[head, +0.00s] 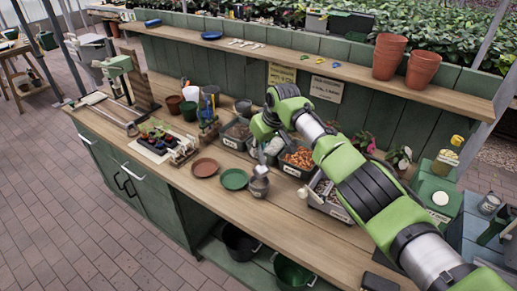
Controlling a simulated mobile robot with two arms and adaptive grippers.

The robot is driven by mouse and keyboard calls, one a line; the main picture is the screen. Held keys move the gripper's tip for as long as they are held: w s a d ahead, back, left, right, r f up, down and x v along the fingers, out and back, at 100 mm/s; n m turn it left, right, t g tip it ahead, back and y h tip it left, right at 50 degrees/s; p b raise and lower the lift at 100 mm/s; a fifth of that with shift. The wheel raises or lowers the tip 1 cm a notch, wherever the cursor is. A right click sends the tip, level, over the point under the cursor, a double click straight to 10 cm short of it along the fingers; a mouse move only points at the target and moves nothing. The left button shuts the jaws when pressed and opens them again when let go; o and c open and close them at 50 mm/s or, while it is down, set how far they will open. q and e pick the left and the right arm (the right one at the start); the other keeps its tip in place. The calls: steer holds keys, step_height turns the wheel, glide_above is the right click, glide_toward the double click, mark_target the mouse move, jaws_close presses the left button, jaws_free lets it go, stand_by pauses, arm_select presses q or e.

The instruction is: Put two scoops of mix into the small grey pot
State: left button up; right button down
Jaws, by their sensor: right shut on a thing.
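My right gripper (261,170) comes down over the front part of the wooden workbench (215,208), just right of the green saucer. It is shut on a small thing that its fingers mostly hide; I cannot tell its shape. A small grey pot (259,188) shows directly below the fingers. I cannot tell whether they touch. I cannot tell which holds mix. My left gripper is out of view.
A brown saucer (204,167) and a green saucer (234,179) lie left of the gripper. A seedling tray (160,138) and several pots and tools stand farther left. A shelf (300,62) with terracotta pots (389,56) runs behind. The bench's front edge is mostly clear.

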steer(key=f+t+y+b, duration=0.1)
steer(key=t, duration=0.1)
steer(key=d+f+t+y+b, duration=0.1)
steer(key=t, duration=0.1)
steer(key=shift+w+y, duration=0.15)
steer(key=shift+y, duration=0.25)
steer(key=s+d+r+t+y+b, duration=0.1)
steer(key=s+d+r+t+y, duration=0.1)
steer(key=s+r, duration=0.4)
steer(key=shift+s+d+t+y, duration=0.3)
steer(key=shift+d+t, duration=0.2)
steer(key=shift+t, duration=0.6)
steer(key=shift+f, duration=0.1)
